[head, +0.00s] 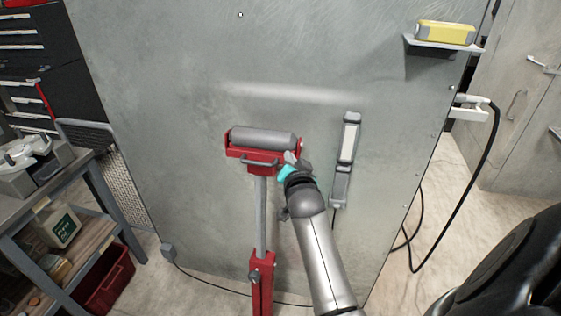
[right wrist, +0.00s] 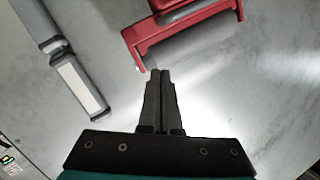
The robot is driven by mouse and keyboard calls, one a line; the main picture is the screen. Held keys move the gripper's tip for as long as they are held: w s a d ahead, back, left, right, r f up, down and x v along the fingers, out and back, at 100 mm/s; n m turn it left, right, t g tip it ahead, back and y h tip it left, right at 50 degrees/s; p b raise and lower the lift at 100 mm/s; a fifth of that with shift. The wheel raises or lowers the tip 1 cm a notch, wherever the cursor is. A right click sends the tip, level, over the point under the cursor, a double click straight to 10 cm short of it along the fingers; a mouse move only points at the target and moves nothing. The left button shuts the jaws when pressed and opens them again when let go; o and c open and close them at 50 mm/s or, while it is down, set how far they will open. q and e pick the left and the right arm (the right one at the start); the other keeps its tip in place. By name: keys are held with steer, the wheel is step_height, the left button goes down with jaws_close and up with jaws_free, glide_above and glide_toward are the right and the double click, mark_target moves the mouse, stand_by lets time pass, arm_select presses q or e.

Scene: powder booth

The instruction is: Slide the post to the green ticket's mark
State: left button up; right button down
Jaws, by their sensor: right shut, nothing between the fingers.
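The post (head: 261,215) is a grey upright in a red stand base (head: 262,280), with a red bracket and a grey roller (head: 262,138) on top. A grey handle (head: 261,163) shows on the bracket's front. My right gripper (head: 293,158) is at the bracket's right end; the arm hides part of what lies behind it. In the right wrist view the fingers (right wrist: 161,74) are shut and empty, with their tips close to the red bracket (right wrist: 140,45); contact cannot be told. I make out no green ticket or mark. My left gripper is out of view.
A grey panel (head: 170,120) stands behind the post. A work lamp (head: 347,150) is on it, right of my gripper. A shelf with a yellow case (head: 444,32) is at upper right. A black cable (head: 462,200) hangs at right. A workbench (head: 50,190) stands at left.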

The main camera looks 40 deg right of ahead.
mark_target(280, 161)
steer(key=x, duration=0.4)
steer(key=shift+w+d, duration=0.15)
steer(key=shift+w, duration=0.1)
steer(key=f, duration=0.1)
steer(key=a+f, duration=0.1)
steer(key=w+f, duration=0.1)
steer(key=shift+w+a+f+b, duration=0.1)
steer(key=shift+a+f+b, duration=0.2)
steer(key=shift+a+b, duration=0.05)
arm_select(q)
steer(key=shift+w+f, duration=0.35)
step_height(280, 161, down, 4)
steer(key=b, duration=0.4)
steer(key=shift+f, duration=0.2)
arm_select(e)
step_height(280, 161, down, 6)
steer(key=shift+s+a+f, duration=0.25)
steer(key=shift+s+a, duration=0.15)
steer(key=shift+a, duration=0.05)
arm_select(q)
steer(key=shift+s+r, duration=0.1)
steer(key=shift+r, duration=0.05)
arm_select(e)
steer(key=shift+r, duration=0.25)
